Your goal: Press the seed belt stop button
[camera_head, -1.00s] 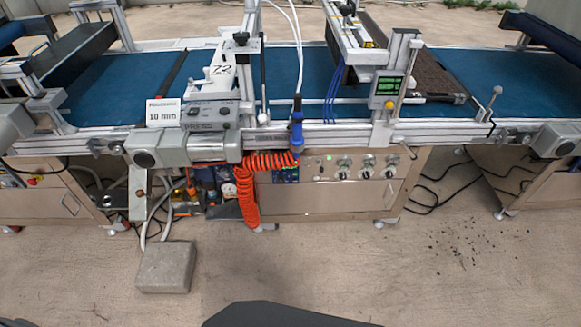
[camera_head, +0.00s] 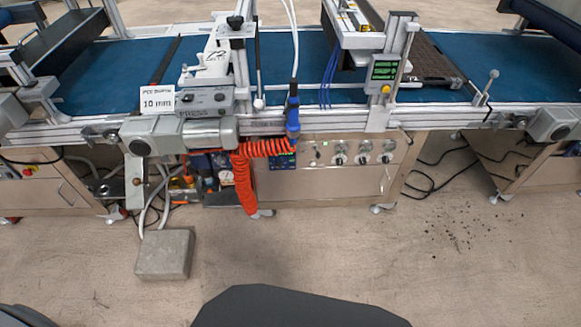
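The tray seeder's blue belt (camera_head: 300,75) runs across the upper part of the head view. I cannot tell for sure which control is the seed belt stop button. A small red button on yellow (camera_head: 28,171) shows on the left cabinet. A yellow button (camera_head: 386,89) sits below a green-lit display (camera_head: 383,72). A grey control box (camera_head: 205,98) with knobs is left of centre. A front panel (camera_head: 350,152) carries several round knobs and a small green light. Neither of my grippers is in view.
A grey block (camera_head: 165,254) lies on the floor in front of the machine. An orange coiled hose (camera_head: 243,180) with a blue nozzle (camera_head: 292,115) hangs at the centre. Black cables and dark crumbs lie on the floor at right. The floor in front is mostly clear.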

